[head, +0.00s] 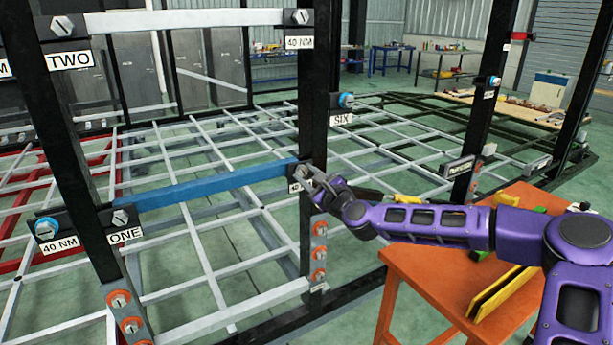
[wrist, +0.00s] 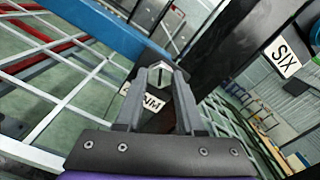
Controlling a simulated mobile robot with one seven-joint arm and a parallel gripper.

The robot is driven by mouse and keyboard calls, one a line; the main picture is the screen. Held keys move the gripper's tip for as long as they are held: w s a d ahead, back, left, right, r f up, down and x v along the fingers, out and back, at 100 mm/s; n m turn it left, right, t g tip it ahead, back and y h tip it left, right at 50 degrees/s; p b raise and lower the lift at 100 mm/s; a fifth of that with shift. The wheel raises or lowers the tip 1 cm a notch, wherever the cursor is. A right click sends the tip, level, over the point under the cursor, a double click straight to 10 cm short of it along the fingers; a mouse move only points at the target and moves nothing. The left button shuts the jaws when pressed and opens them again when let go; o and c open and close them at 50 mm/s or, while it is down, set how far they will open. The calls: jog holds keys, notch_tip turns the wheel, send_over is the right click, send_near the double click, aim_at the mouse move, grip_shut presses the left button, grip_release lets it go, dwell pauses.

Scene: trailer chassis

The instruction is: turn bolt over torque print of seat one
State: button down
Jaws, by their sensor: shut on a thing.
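My gripper (head: 318,183) is at the right end of the blue bar (head: 205,184), on the middle black post (head: 311,115). In the wrist view its fingers (wrist: 160,75) are closed around the sides of a grey slotted bolt head (wrist: 163,62). A partly covered "40 NM" print (head: 296,187) is below that bolt; the fingers hide some of it in the wrist view. At the bar's left end, a "ONE" print (head: 126,236) sits under a grey bolt (head: 120,217), and another "40 NM" print (head: 60,245) sits under a blue bolt (head: 46,228).
A "SIX" print (head: 342,119) with a blue bolt (head: 346,100) is higher on the post. Orange-ringed bolts (head: 319,253) run below my gripper. An orange table (head: 440,275) with tools is under my arm. Black posts and a white lattice frame surround the area.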

jog(key=shift+f, duration=0.3)
jog(key=c, duration=0.8)
grip_release()
jog(key=shift+o, duration=1.4)
jog(key=shift+r, duration=0.2)
jog(key=v, duration=1.7)
jog(key=shift+s+d, duration=0.2)
